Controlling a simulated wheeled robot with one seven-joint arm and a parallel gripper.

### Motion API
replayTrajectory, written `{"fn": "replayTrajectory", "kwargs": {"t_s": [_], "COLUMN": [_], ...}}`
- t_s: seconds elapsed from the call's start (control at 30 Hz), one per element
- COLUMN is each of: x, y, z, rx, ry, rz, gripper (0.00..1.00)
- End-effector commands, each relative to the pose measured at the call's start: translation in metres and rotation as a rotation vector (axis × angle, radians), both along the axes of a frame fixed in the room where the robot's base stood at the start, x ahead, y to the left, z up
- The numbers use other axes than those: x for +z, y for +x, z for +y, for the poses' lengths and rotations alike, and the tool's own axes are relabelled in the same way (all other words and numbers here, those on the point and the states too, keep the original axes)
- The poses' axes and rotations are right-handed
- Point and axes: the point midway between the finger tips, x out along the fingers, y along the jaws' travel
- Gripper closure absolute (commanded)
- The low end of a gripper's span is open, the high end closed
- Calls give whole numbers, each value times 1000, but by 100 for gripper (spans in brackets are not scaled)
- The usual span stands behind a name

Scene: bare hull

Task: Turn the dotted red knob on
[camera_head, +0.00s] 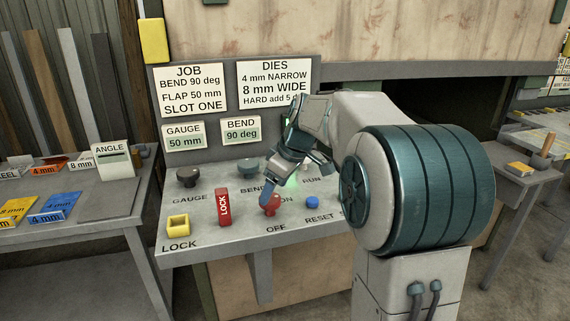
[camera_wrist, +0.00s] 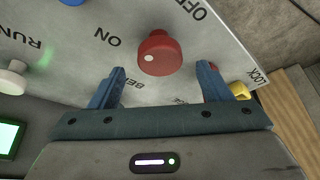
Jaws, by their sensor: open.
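The red knob (camera_head: 270,206) stands on the sloping console panel, partly covered by my gripper in the head view. In the wrist view the red knob (camera_wrist: 163,50) is round, with one white dot on its lower-left part. "ON" is printed to its left and "OFF" above right, partly cut off. My gripper (camera_wrist: 160,70) is open, with its two blue fingers spread on either side of the knob's near side. The knob appears just beyond the fingertips; I see no contact. In the head view my gripper (camera_head: 292,180) is above and behind the knob.
Dark GAUGE (camera_head: 187,177) and BEND (camera_head: 248,167) knobs stand behind. A side table (camera_head: 95,235) is at left.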

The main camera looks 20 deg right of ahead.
Motion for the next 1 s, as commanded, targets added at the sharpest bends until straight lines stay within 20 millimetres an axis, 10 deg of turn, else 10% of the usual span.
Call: {"fn": "replayTrajectory", "kwargs": {"t_s": [0.43,1.0], "x": [86,98], "y": [-24,-28], "z": [-26,-29], "rx": [-2,1], "ry": [-1,0], "rz": [-4,0], "gripper": [28,28]}}
